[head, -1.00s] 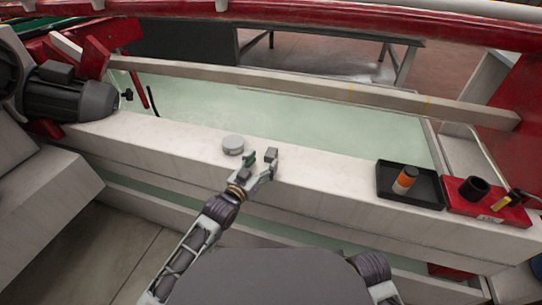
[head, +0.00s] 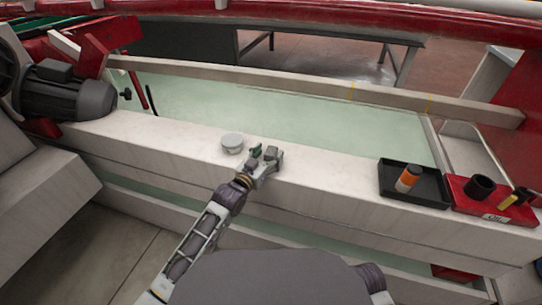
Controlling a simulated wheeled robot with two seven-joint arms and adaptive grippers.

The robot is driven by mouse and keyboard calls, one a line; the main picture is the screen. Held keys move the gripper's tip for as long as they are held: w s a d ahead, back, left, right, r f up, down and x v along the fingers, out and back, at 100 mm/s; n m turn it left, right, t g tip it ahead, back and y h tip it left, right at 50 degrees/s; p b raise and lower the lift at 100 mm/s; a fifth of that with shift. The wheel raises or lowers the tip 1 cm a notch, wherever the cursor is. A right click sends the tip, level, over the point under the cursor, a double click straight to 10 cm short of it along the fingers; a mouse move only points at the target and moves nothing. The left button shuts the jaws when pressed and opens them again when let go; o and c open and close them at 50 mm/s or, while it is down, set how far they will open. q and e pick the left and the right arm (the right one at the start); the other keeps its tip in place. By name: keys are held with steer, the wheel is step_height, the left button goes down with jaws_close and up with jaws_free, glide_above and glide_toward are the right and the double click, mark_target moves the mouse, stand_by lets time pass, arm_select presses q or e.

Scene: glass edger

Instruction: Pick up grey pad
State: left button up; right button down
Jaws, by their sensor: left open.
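The grey pad (head: 232,142) is a small round grey disc lying on the white ledge, left of the middle of the head view. My left gripper (head: 264,154) is over the ledge just right of the pad, with its fingers apart and nothing between them. A small gap shows between the pad and the nearer finger. My right gripper is not in the picture.
A black tray (head: 429,197) with an orange and white cylinder (head: 408,178) stands on the ledge at the right. Beside it is a red holder (head: 469,198) with a black cup (head: 479,186). A dark motor (head: 68,92) sits at the left end. The ledge between is clear.

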arm_select(q)
steer(key=shift+w+d, duration=0.1)
steer(key=shift+w, duration=0.05)
steer(key=shift+c, duration=0.3)
steer(key=c, duration=0.9)
